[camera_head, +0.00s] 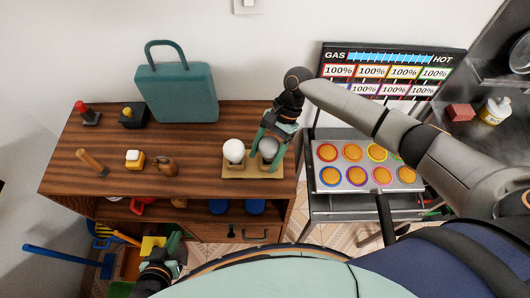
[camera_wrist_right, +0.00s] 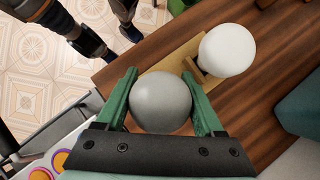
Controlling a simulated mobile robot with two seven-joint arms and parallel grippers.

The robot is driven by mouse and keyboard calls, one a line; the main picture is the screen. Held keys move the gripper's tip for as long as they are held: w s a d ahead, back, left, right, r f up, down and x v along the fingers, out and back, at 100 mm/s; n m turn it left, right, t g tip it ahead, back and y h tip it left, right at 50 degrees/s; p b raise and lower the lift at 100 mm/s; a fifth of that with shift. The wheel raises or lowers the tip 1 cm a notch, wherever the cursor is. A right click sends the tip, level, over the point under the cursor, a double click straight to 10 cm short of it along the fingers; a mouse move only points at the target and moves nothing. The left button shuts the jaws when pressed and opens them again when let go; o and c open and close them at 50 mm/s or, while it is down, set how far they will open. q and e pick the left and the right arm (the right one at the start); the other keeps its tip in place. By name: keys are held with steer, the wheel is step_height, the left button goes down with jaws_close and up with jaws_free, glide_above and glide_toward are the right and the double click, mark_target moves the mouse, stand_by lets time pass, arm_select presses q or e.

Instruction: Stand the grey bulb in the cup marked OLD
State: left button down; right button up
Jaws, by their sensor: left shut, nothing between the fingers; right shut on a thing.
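The grey bulb (camera_head: 268,148) is between the fingers of my right gripper (camera_head: 270,143), which is shut on it. In the right wrist view the grey bulb (camera_wrist_right: 161,101) fills the space between the green fingers. It is above the right part of a light wooden board (camera_head: 238,176) on the cabinet top. A white bulb (camera_head: 234,150) stands on a brown holder at the board's left. I cannot tell whether the grey bulb is seated in a holder, and no OLD marking is readable. My left gripper (camera_head: 174,242) is shut and empty, low in front of the cabinet.
A stove with a tray of round orange pieces (camera_head: 352,153) stands at right.

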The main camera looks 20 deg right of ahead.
steer(key=shift+f, duration=0.65)
steer(key=o, duration=1.4)
steer(key=v, duration=1.2)
steer(key=shift+w+d+r+b, duration=0.1)
steer(key=shift+d+r+b, duration=0.05)
steer(key=shift+b, duration=0.15)
